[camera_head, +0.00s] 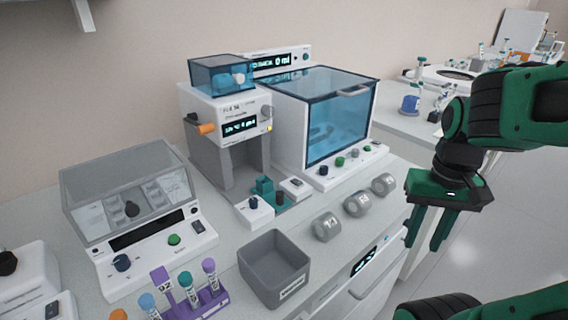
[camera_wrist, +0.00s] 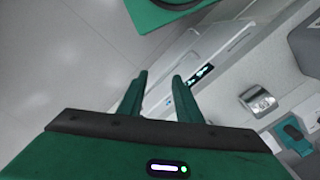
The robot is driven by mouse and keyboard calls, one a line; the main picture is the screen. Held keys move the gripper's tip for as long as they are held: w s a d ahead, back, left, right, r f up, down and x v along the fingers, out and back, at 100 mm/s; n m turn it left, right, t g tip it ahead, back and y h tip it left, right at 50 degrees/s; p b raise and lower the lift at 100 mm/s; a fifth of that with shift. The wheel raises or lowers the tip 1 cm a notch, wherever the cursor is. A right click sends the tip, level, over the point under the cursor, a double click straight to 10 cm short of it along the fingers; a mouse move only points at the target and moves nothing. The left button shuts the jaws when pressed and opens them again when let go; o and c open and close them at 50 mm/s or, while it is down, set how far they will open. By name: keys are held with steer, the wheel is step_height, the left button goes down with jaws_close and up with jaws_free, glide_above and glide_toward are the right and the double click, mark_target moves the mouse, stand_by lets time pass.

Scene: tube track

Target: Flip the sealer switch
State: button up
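My gripper (camera_head: 427,230) is green, open and empty. It hangs fingers down at the right, beyond the bench's front edge and well apart from the devices. Its two fingers show apart in the wrist view (camera_wrist: 160,82). A white-and-grey device (camera_head: 228,115) with a lit display and an orange handle stands mid-bench; its label is too small to read. A small white box with a dark rocker switch (camera_head: 296,184) sits at its base. I cannot tell which switch is the sealer's.
A blue-windowed cabinet (camera_head: 335,120) stands at the back right. A grey open bin (camera_head: 274,266), grey cylinders (camera_head: 357,205) and a purple tube rack (camera_head: 205,300) are near the front edge. A second bench (camera_head: 405,126) lies behind my arm. The space around my gripper is free.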

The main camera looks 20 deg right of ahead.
steer(key=shift+w+d, duration=0.25)
steer(key=shift+w, duration=0.05)
steer(key=shift+o, duration=0.4)
steer(key=shift+s+r, duration=0.15)
steer(key=shift+s, duration=0.05)
steer(key=w+a+r+n, duration=0.1)
steer(key=w+r, duration=0.1)
steer(key=w, duration=0.3)
steer(key=w+a+r+n, duration=0.2)
steer(key=w, duration=0.3)
steer(key=w+a+r+n, duration=0.1)
steer(key=w+r+n, duration=0.1)
steer(key=w, duration=0.3)
steer(key=shift+a+r, duration=0.15)
steer(key=shift+r, duration=0.4)
steer(key=w+a+r+n, duration=0.2)
steer(key=w+a+n, duration=0.1)
steer(key=w+a, duration=0.4)
steer(key=r+n, duration=0.1)
steer(key=n, duration=0.2)
glide_above(295, 180)
step_height(295, 180, down, 10)
steer(key=shift+s+f, duration=0.1)
